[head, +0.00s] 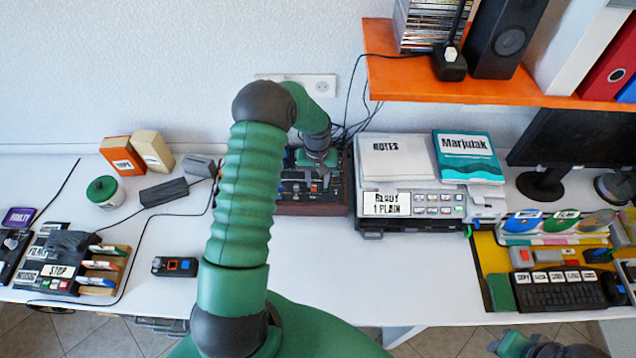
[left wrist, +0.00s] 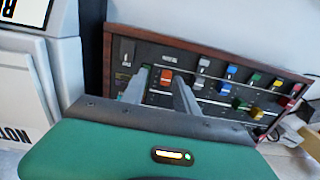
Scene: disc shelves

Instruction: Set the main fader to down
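The mixer (head: 312,209), a dark panel with wooden sides, stands against the wall, partly hidden by my left arm in the head view. In the left wrist view the mixer panel (left wrist: 240,84) carries several coloured caps. An orange-red fader cap (left wrist: 167,76) sits under a small label that I cannot read clearly. My left gripper (head: 318,172) is over the mixer. In the left wrist view its two fingers (left wrist: 164,88) are apart, with the orange-red cap showing between their tips; contact cannot be told. Part of my right arm shows at the bottom right, its fingers unclear.
A printer (head: 412,200) with papers and a teal book (head: 467,157) stands right of the mixer. An orange shelf (head: 450,82) overhangs at the right. Cables run behind the mixer. The white desk (head: 330,265) is clear in front of it.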

